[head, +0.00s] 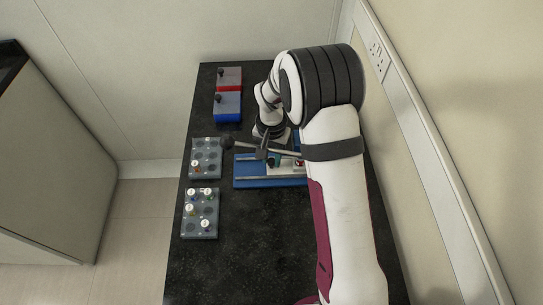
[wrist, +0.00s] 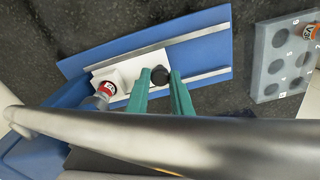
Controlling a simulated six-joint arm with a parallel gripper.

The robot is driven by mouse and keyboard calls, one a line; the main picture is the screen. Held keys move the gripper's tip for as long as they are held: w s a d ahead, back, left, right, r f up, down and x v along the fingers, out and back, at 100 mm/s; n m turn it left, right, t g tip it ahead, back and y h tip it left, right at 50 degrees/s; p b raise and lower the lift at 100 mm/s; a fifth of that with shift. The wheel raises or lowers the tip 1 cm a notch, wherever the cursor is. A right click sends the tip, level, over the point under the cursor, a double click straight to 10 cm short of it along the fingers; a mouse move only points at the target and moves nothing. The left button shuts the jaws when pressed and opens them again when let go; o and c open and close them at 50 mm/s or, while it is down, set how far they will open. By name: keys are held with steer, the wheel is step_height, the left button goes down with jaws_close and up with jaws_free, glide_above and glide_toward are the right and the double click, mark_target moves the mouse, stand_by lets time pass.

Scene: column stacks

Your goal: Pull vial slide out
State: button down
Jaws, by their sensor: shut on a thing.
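The vial slide (wrist: 128,70) is a white block on a blue base (wrist: 210,45) with two pale metal rails. A vial (wrist: 106,89) with a red and white cap stands at the slide's left part in the wrist view. My gripper (wrist: 160,80) has two teal fingers, shut on the slide's black knob (wrist: 160,74). In the head view the blue base (head: 246,183) lies left of my arm, which hides its right part. The slide and fingers are small and partly covered there.
Two grey racks with round holes, the upper rack (head: 206,158) and the lower rack (head: 199,224), stand left of the base; several capped vials sit in them. The front of the dark counter (head: 250,260) is clear.

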steer(key=a, duration=0.4)
steer(key=shift+a, duration=0.25)
steer(key=c, duration=0.6)
jaws_free()
steer(key=shift+c, duration=0.2)
step_height(320, 180, up, 16)
